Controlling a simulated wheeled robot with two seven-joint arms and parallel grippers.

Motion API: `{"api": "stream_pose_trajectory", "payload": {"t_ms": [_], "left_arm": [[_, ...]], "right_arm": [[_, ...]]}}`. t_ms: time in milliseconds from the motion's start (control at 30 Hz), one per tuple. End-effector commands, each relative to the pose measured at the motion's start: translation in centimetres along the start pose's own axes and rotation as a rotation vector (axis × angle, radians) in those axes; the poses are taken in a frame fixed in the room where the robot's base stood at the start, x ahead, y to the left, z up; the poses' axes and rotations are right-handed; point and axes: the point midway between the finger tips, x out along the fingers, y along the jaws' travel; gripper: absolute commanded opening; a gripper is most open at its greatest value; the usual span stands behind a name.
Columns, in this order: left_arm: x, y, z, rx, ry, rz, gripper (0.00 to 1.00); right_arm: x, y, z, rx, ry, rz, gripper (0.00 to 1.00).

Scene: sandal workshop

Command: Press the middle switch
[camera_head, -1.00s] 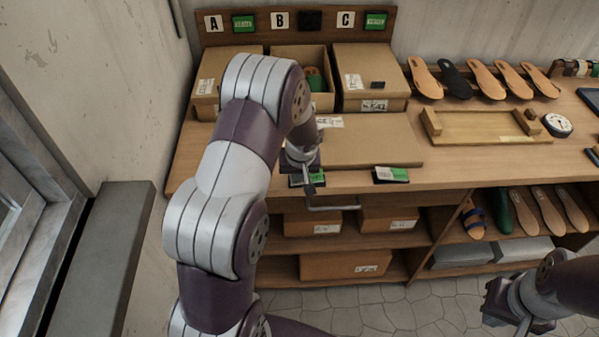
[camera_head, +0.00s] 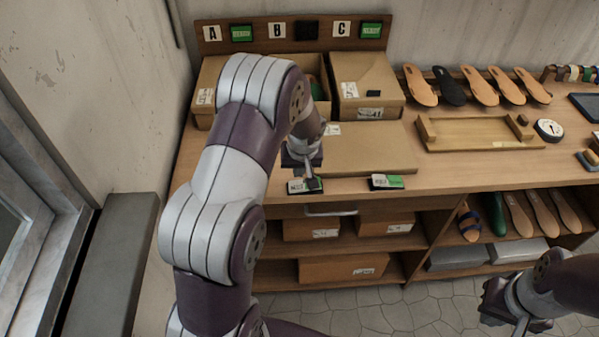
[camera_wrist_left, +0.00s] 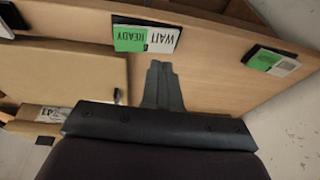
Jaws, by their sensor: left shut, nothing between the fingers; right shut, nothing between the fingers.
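The middle switch (camera_head: 297,187) is a black-framed rocker plate at the bench's front edge, partly covered by my left gripper in the head view. In the left wrist view the middle switch (camera_wrist_left: 147,38) shows a green READY half and a white WAIT half. My left gripper (camera_head: 313,184) is shut and empty, its fingertips at the green side of the plate in the head view. In the wrist view its fingers (camera_wrist_left: 160,66) appear just short of the plate; I cannot tell whether they touch. My right gripper (camera_head: 520,328) is shut, low at right, away from the bench.
Another switch (camera_head: 387,182) lies to the right; a third (camera_wrist_left: 272,62) shows in the wrist view. The rear board (camera_head: 268,32) has A, B and C signs: green panels by A and C, a dark one by B. A closed flat box (camera_head: 370,150) lies behind the switches.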

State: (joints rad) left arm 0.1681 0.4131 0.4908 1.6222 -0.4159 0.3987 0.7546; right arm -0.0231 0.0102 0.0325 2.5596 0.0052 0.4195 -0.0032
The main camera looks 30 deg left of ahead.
Motion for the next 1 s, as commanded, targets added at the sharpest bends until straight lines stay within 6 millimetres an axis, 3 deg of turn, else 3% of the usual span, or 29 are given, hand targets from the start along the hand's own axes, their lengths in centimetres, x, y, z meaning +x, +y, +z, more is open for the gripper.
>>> {"api": "stream_pose_trajectory", "payload": {"t_ms": [200, 400, 600, 1000], "left_arm": [[-4.8, -1.6, 0.1, -0.002, 0.006, 0.002, 0.00], [-7.9, -2.6, 0.2, -0.001, 0.004, 0.001, 0.00], [-9.0, -2.9, 0.2, 0.000, 0.002, 0.001, 0.00], [-9.0, -2.9, 0.2, 0.000, 0.002, 0.001, 0.00]], "right_arm": [[1.4, 0.0, 0.2, 0.000, -0.002, 0.000, 0.00], [1.8, 0.0, 0.2, 0.000, -0.002, 0.000, 0.00], [1.8, 0.0, 0.3, 0.000, -0.002, 0.000, 0.00], [1.8, 0.0, 0.3, 0.000, -0.002, 0.000, 0.00]]}}
